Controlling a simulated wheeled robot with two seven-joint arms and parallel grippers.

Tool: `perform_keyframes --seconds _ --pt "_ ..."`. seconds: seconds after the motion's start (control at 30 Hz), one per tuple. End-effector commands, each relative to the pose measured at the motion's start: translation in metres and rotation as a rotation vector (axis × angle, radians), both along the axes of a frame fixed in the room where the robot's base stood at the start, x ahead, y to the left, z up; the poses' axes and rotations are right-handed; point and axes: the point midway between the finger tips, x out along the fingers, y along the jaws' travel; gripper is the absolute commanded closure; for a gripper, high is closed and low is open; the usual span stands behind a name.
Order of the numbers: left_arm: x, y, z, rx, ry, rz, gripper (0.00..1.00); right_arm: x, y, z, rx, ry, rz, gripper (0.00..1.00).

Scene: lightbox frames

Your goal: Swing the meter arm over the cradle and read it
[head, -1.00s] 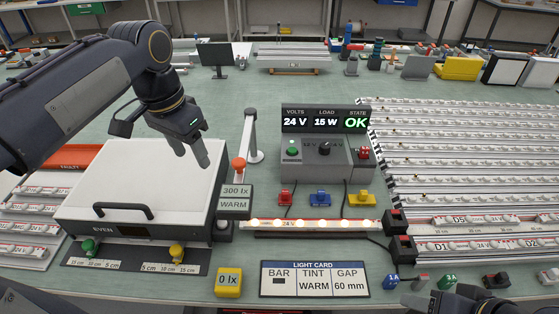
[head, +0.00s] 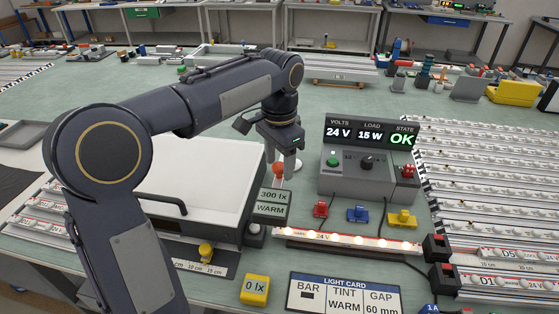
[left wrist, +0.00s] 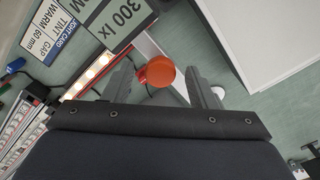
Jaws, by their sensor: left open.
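My left gripper (head: 283,170) is open and points down at the orange knob (head: 277,168) of the meter arm. In the left wrist view the knob (left wrist: 157,73) shows between the two open fingers (left wrist: 157,80), with space on each side; I cannot tell how far below the tips it is. The meter arm's post is mostly hidden behind my gripper. A lit light bar (head: 345,239) lies in front of the grey supply box, and any cradle under it is hard to make out. The yellow meter box (head: 255,290) reads 0 lx. My right gripper is out of view.
The grey supply box (head: 358,185) shows 24 V, 15 W and OK. A sign (head: 271,203) reads 300 lx WARM. A white-topped light box (head: 205,190) stands left of the knob. The light card (head: 344,296) lies at the front. Several strips fill the right side.

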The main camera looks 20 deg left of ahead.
Motion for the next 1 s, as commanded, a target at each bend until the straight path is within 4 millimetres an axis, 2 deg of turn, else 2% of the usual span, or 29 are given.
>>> perform_keyframes --seconds 0.23,0.6,0.63,0.87,1.0 --pt "0.000 0.000 -0.001 0.000 0.000 0.001 0.49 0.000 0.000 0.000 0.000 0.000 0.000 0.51" --pt "0.000 0.000 -0.001 -0.001 -0.001 0.001 0.98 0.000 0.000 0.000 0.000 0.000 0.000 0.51" --pt "0.000 0.000 -0.001 -0.001 -0.001 0.001 1.00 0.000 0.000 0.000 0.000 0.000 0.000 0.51" --pt "0.001 -0.003 0.000 -0.001 -0.001 0.008 1.00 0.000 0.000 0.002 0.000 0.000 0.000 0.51" --pt "0.004 -0.014 0.002 0.000 -0.001 0.045 1.00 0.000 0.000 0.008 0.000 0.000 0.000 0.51"
